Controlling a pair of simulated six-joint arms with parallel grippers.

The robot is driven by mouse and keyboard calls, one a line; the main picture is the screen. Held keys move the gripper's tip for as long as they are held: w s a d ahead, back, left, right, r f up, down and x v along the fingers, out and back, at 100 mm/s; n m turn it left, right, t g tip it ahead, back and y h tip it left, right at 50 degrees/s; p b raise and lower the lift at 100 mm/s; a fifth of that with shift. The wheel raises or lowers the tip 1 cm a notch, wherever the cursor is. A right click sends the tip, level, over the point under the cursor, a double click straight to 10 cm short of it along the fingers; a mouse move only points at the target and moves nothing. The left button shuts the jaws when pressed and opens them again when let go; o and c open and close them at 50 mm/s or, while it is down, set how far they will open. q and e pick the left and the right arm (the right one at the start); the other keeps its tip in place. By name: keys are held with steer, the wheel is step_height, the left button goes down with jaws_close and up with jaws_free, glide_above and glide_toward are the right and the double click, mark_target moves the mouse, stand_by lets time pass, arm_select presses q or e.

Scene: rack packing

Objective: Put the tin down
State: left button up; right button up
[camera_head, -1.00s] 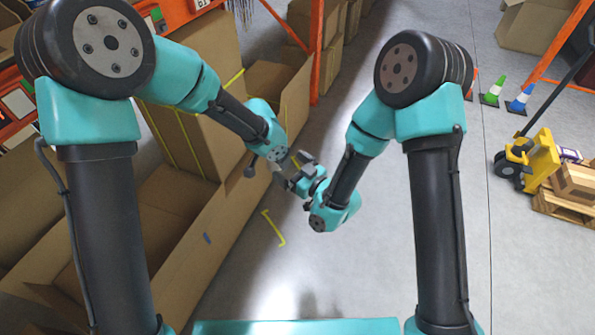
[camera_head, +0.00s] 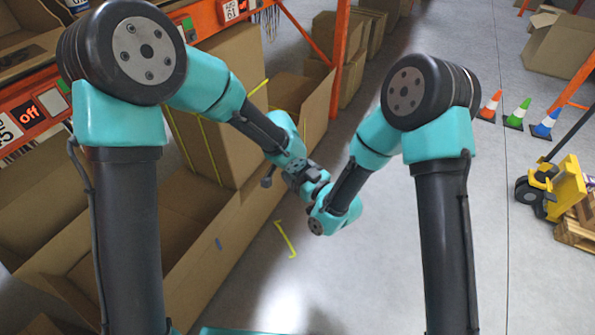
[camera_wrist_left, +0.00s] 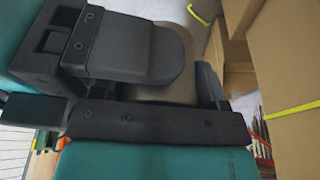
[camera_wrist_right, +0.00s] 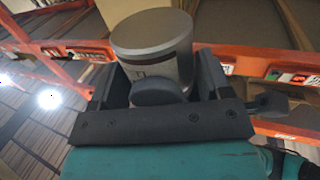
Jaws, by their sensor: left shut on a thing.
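The tin is a grey metal cylinder with a dark band near its lid, and it stands out most clearly in the right wrist view (camera_wrist_right: 150,45). A tan-grey patch between the jaws in the left wrist view (camera_wrist_left: 180,75) seems to be its side. My left gripper (camera_head: 298,172) is shut on the tin, face to face with my right gripper (camera_head: 316,188). In the right wrist view my right gripper's fingers (camera_wrist_right: 160,85) stand on both sides of the tin; whether they touch it is unclear. A dark rounded part covers its lower front.
A long open cardboard box (camera_head: 215,270) stands below and left of the grippers, with a tall carton (camera_head: 215,140) beyond it. Orange racking (camera_head: 340,55) rises behind. Grey floor (camera_head: 400,270) is clear to the right; cones (camera_head: 517,113) and a yellow pallet truck (camera_head: 562,188) stand farther right.

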steer(key=c, duration=0.4)
arm_select(q)
steer(key=o, duration=1)
arm_select(e)
steer(key=shift+c, duration=0.6)
arm_select(q)
steer(key=shift+o, duration=0.2)
steer(key=v, duration=1.2)
